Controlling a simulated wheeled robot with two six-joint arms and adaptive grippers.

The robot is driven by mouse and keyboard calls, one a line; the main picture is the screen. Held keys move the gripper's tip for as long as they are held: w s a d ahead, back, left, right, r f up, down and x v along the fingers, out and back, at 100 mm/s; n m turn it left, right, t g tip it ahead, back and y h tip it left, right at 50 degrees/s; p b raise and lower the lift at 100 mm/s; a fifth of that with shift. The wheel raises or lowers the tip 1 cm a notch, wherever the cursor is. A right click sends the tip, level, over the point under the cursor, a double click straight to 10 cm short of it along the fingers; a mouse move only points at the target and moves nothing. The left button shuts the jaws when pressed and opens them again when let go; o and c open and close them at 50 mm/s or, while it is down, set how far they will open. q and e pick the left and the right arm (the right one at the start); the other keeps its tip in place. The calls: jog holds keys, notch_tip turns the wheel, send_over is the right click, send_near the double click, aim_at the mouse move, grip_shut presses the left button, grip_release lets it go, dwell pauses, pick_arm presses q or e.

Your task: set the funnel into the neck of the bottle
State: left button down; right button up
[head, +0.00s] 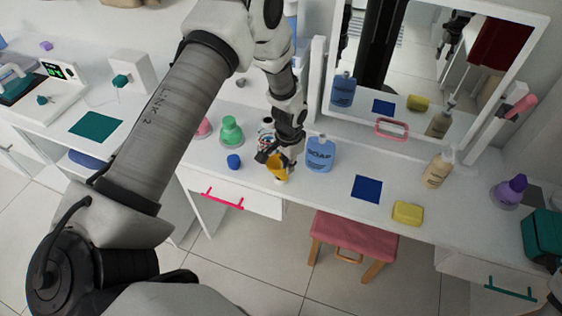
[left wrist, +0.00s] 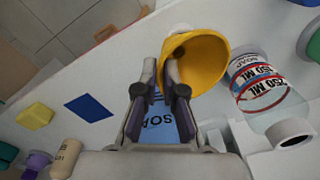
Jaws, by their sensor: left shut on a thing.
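My left gripper (head: 273,157) is shut on the yellow funnel (head: 279,170) and holds it near the counter's front edge, left of the blue soap bottle. In the left wrist view the funnel (left wrist: 205,62) sits at the fingertips (left wrist: 163,78), tilted, its wide mouth partly facing the camera. The clear bottle with red and white 250 ML bands (left wrist: 262,88) stands beside the funnel, apart from it, its neck open (left wrist: 292,136). In the head view this bottle (head: 266,135) is largely hidden behind my left gripper. My right gripper is not in view.
A blue soap bottle (head: 320,154) stands close to the right of my gripper. A blue cap (head: 234,161) and a green bottle (head: 231,132) are to the left. A mirror (head: 420,75) stands behind.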

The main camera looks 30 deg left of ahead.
pick_arm(q)
jog(key=shift+r, duration=0.15)
dwell(0.3)
jog(key=shift+r+p, duration=2.05)
jog(key=shift+r, duration=0.45)
